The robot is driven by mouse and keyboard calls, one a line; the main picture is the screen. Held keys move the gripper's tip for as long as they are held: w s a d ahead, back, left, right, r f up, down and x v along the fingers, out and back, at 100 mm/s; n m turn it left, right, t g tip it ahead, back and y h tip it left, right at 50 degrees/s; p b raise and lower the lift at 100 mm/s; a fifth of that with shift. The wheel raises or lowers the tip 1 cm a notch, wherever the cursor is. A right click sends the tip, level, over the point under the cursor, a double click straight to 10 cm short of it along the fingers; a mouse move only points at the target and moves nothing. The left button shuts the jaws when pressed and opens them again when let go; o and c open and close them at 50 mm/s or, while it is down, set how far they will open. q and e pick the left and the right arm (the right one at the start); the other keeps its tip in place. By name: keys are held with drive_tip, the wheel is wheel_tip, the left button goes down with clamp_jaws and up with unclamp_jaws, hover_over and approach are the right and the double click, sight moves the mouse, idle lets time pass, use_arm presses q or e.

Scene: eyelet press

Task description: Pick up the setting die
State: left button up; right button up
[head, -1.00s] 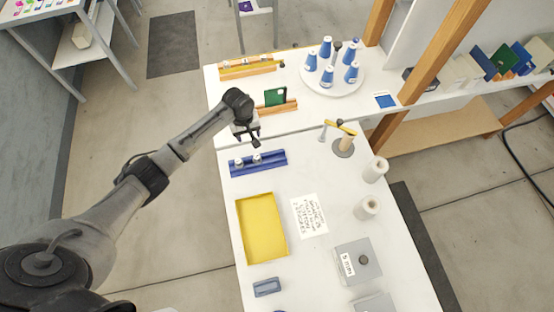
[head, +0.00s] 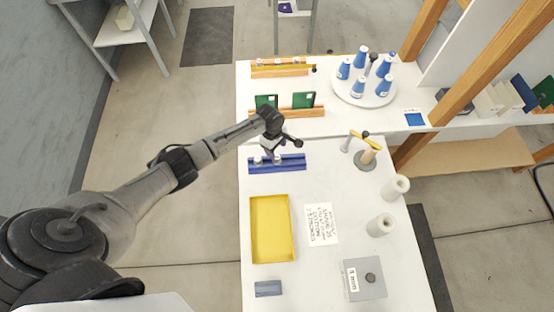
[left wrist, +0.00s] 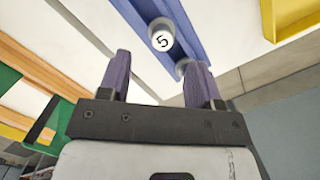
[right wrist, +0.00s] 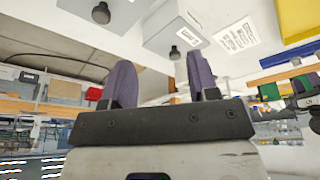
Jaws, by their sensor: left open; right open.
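Two small pale cylinders, which look like dies, sit in the blue rack (head: 292,166) on the white table. My left gripper (head: 284,147) is open and just above the right part of the blue rack. In the left wrist view my left gripper's fingers (left wrist: 160,66) are apart, with nothing held. My right gripper (right wrist: 161,64) is open and empty in the right wrist view, and is outside the head view.
A yellow tray (head: 256,230) and a printed sheet (head: 320,224) lie in front of the rack. A wooden holder with green cards (head: 267,114) stands behind it. To the right are a stand with a yellow handle (head: 364,157), white rolls (head: 395,188) and a grey box (head: 355,285).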

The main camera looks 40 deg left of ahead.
sight(277, 157)
use_arm(q)
drive_tip(key=shift+s+d+f+b, duration=0.15)
drive_tip(key=shift+d+f, duration=0.1)
drive_tip(key=shift+f, duration=1.4)
drive_tip(key=shift+d+f+b, duration=0.15)
drive_tip(key=shift+d+f, duration=0.05)
drive_tip(key=shift+f, duration=1.4)
drive_tip(key=c, duration=1)
